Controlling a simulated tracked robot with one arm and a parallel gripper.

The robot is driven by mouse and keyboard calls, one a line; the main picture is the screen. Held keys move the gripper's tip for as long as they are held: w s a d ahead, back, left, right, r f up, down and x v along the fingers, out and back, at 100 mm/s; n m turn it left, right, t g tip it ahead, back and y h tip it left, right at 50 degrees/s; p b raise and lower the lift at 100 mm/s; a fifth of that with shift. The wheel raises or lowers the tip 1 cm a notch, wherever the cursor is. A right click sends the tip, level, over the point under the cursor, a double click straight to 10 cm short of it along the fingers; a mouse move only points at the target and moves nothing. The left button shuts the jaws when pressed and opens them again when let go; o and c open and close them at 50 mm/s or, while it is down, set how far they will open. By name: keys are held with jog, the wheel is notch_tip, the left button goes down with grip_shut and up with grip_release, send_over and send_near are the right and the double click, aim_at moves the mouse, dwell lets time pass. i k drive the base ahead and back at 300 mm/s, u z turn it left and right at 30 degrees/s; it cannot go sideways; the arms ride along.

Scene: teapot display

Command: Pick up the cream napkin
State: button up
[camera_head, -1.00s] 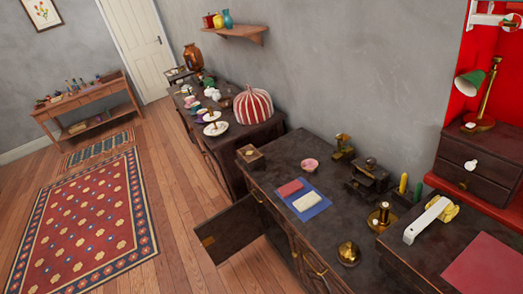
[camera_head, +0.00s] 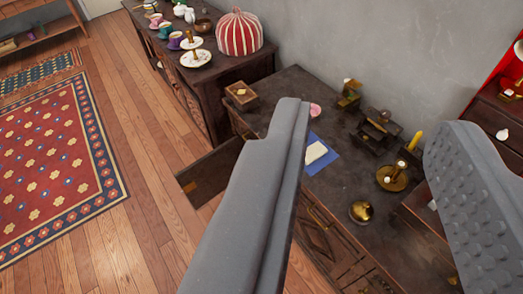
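The cream napkin (camera_head: 314,152) lies folded on a blue cloth (camera_head: 322,165) on top of the dark cabinet (camera_head: 330,200). Its left side is close to the edge of my left finger in the picture. The red folded napkin that lay beside it is hidden behind that finger. My gripper (camera_head: 370,122) is open, with its two grey fingers wide apart and nothing held between them. The fingers are in front of and above the cabinet top, apart from the napkin.
A brass candle holder (camera_head: 392,177), a brass pot (camera_head: 361,211) and a dark metal device (camera_head: 377,127) stand right of the cloth. A wooden box (camera_head: 240,95) and pink bowl (camera_head: 314,110) are behind.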

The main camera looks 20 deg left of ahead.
aim_at(316, 149)
jog(key=u, duration=0.4)
jog(key=i, duration=1.05)
jog(key=z, duration=0.05)
